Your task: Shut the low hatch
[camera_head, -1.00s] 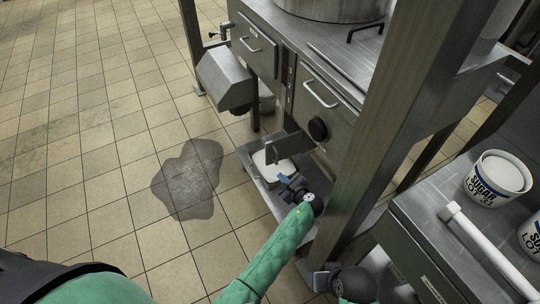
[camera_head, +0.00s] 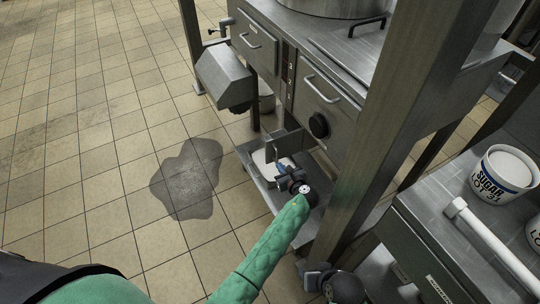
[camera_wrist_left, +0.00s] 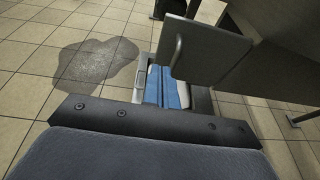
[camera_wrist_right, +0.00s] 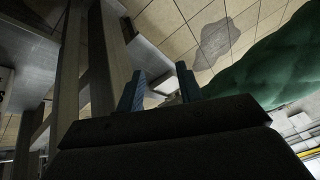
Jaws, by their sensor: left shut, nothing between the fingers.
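The low hatch (camera_head: 290,144) is a grey metal panel that stands open, sticking out below the mixer's cabinet. Its bar handle (camera_wrist_left: 177,52) and broad face (camera_wrist_left: 195,48) show in the left wrist view. My left gripper (camera_head: 281,165) is shut and empty, low down at the handle side of the hatch. In the left wrist view its blue fingers (camera_wrist_left: 164,88) are together just below the handle; I cannot tell whether they touch it. My right gripper (camera_wrist_right: 158,85) is open and empty in the right wrist view, its blue fingers apart. In the head view its fingertips are hard to make out.
A steel post (camera_head: 385,120) stands right of the hatch, close to my arms. A low shelf (camera_head: 262,181) lies under the hatch. A bench (camera_head: 430,205) with a sugar tub (camera_head: 500,175) is at the right. A dark puddle (camera_head: 188,180) marks the open tiled floor at left.

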